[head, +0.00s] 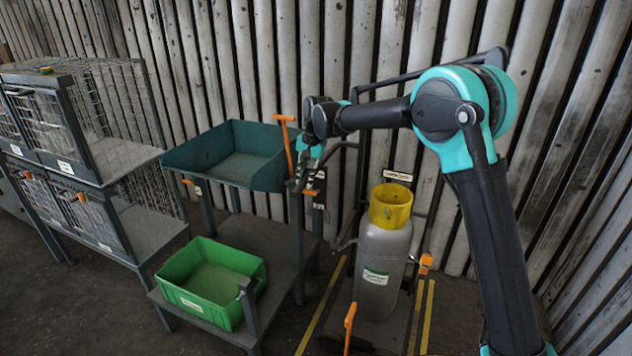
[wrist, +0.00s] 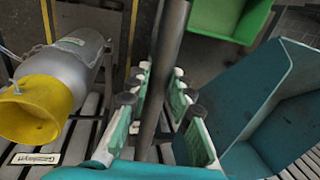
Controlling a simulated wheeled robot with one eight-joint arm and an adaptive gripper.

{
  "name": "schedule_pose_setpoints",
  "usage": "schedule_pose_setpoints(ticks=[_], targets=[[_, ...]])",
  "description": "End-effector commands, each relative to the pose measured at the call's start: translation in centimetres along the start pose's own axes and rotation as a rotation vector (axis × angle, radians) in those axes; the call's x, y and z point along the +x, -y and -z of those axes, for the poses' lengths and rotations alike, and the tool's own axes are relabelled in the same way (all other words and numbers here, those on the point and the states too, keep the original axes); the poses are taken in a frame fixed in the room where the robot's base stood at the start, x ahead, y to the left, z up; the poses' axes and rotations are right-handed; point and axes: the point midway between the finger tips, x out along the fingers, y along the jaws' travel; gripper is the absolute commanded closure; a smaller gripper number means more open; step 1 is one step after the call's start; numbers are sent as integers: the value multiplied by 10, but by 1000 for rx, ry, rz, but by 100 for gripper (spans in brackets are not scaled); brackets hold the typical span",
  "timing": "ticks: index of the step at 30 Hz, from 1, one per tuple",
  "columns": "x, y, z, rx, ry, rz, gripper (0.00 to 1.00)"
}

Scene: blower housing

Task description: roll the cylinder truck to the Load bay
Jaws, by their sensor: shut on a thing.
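The cylinder truck carries a grey gas cylinder (head: 382,265) with a yellow collar (head: 390,207), upright between yellow floor lines in the head view. In the wrist view the cylinder (wrist: 80,58) and yellow collar (wrist: 35,108) lie at the left. My gripper (head: 305,178) is left of the cylinder, beside the teal tray. In the wrist view my gripper (wrist: 160,100) is shut on a dark round bar (wrist: 170,35), which looks like the truck's handle. The truck's wheels are not clearly visible. A small sign (head: 398,177) stands behind the cylinder; its text is too small to read.
A teal tray (head: 185,157) on a stand and a green bin (head: 177,293) on its lower shelf are left of the truck. Wire cages (head: 120,95) stand farther left. A corrugated wall (head: 280,50) closes the back. Yellow floor stripes (head: 319,310) flank the cylinder.

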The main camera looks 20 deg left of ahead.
Motion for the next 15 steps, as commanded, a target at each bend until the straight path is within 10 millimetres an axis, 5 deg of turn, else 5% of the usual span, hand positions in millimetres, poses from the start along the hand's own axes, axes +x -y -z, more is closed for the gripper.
schedule_pose_setpoints(ticks=[15], targets=[[3,16,1,1,-2,-1,100]])
